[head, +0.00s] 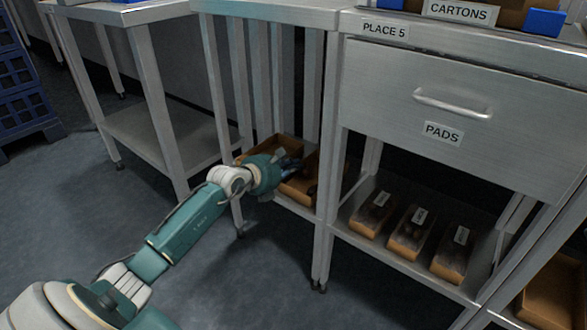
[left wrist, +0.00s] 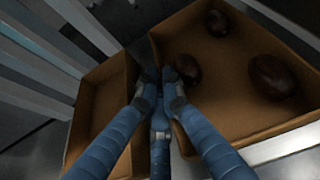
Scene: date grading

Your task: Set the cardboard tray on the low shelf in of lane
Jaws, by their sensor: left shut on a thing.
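A brown cardboard tray (head: 299,193) is at the low shelf of the narrow middle bay, partly hidden by my left gripper (head: 291,166). In the left wrist view the tray (left wrist: 222,58) holds three dark dates, the largest date (left wrist: 272,76) at the right. My left gripper (left wrist: 161,88) is shut on a cardboard wall of the tray. An empty cardboard section (left wrist: 103,105) lies left of that wall; I cannot tell whether it is part of the same tray. Whether the tray rests fully on the shelf is hidden. My right gripper is in neither view.
Metal legs and upright slats (head: 285,80) frame the bay closely. To the right, three labelled packs (head: 409,235) stand on the low shelf under the PADS drawer (head: 455,115). The low shelf (head: 150,130) on the left is bare. Blue crates (head: 25,105) stand far left.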

